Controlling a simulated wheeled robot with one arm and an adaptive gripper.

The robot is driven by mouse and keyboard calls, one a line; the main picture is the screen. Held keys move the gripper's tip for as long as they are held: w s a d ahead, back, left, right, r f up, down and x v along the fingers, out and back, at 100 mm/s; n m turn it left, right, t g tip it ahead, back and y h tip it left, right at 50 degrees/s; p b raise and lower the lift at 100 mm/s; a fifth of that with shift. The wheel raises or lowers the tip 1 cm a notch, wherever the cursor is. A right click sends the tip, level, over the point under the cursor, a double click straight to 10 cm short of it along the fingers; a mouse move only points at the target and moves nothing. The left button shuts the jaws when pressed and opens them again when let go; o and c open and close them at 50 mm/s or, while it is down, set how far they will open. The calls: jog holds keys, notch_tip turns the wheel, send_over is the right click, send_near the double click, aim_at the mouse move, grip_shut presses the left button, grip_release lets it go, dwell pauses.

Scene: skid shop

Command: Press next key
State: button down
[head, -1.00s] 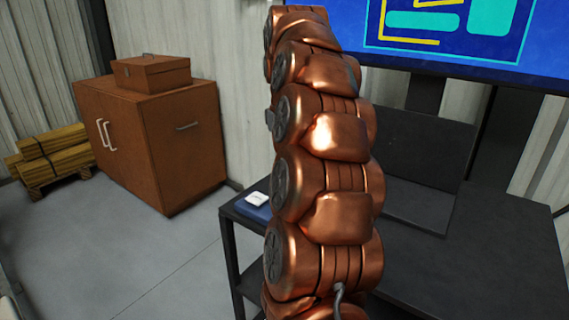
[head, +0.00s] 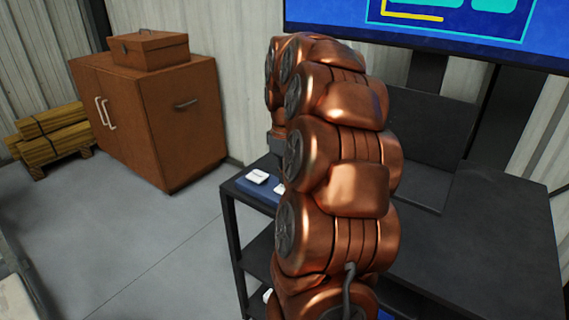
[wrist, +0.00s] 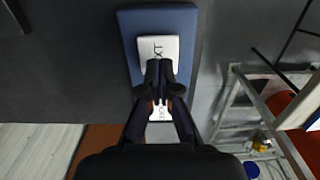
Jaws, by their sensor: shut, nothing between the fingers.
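A blue pad (wrist: 185,22) lies on the dark table and carries two white keys. In the head view the pad (head: 248,188) and one key (head: 257,176) show left of my arm, which hides most of the gripper.
The dark table (head: 480,240) has a bare top to the right, with an upright dark panel (head: 432,130) on it. A large screen (head: 450,25) stands above. A brown cabinet (head: 180,125) with a brown box (head: 150,48) and stacked yellow timber (head: 48,135) stand left. Floor between is clear.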

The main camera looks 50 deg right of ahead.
jog(key=shift+f, duration=0.75)
jog(key=shift+f, duration=0.1)
jog(key=shift+f+b, duration=0.5)
jog(key=shift+f, duration=0.3)
jog(key=shift+s+a+f, duration=0.1)
jog(key=shift+a+f, duration=0.05)
jog(key=shift+f, duration=0.1)
notch_tip(320, 180, up, 15)
dwell(0.8)
